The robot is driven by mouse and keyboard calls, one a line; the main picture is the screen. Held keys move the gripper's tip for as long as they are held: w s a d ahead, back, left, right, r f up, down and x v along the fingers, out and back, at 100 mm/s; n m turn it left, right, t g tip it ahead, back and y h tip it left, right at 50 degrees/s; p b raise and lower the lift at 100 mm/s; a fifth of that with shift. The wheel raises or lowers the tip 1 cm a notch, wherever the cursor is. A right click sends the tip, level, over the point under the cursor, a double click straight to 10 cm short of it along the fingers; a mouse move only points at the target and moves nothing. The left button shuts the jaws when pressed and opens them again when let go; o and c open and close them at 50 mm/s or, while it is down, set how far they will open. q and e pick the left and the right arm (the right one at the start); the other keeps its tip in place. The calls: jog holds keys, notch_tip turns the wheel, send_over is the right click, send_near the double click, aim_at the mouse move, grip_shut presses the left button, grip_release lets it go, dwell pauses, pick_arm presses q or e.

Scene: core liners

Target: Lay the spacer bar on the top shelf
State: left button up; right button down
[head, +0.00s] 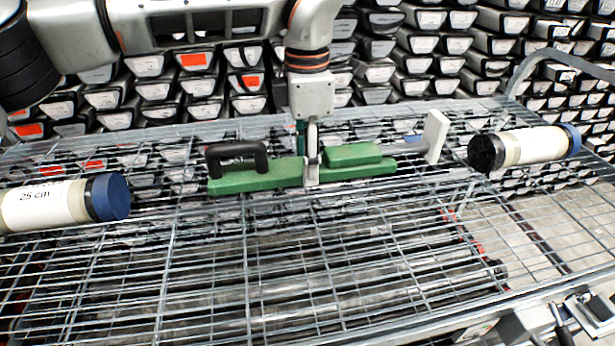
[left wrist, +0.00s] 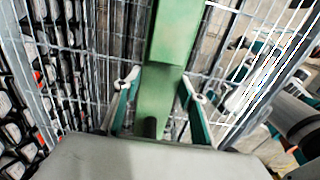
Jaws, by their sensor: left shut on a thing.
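The green spacer bar (head: 256,179) lies lengthwise left to right in the head view, over the top shelf. It has a black handle at its left, a raised green block on top and a white end plate at its right. My left gripper (head: 311,172) comes down from above and is shut on the bar near its middle. In the left wrist view the bar (left wrist: 165,60) runs between the two fingers. The top shelf (head: 230,265) is a wire grid. I cannot tell whether the bar touches it. Grey and black parts at the lower right may be my right gripper, cut off.
A white core liner with a blue cap (head: 50,204) lies at the shelf's left. Another liner with a black end (head: 530,147) lies at its right. The front middle of the grid is clear. Racks of stacked cores (head: 440,45) stand behind.

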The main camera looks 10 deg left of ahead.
pick_arm(q)
notch_tip(320, 180, down, 4)
jog(key=shift+r+b, duration=0.15)
jog(key=shift+b, duration=0.3)
jog(key=shift+f, duration=0.25)
jog(key=shift+r, duration=0.15)
jog(key=o, duration=1.6)
pick_arm(e)
jog(key=shift+w+a+r, duration=0.2)
jog(key=shift+a, duration=0.15)
jog(key=shift+s+f, duration=0.15)
